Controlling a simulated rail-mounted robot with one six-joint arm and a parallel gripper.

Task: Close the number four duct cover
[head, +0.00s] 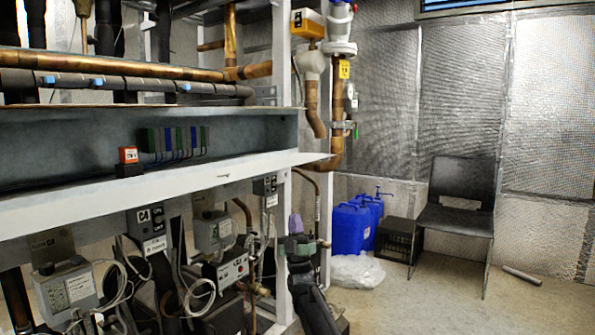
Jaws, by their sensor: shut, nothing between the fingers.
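A long metal duct (60,148) runs along the rack at the left. Its front is open and its inside shows. A pale flap that looks like its cover (150,187) sticks out along the lower edge, towards me. I cannot read a number four on it. My gripper (296,222), with a purple tip and green parts, is at the end of my dark arm, below the right end of the flap. It looks apart from the flap, though depth is hard to judge. It is shut and holds nothing.
Terminal blocks (174,139) and an orange relay (128,155) sit inside the duct. A white upright post (283,70) stands close to my gripper. Control boxes and loose cables hang below. Blue canisters (350,228), a plastic bag (356,270) and a black chair (458,205) stand right. Floor there is mostly clear.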

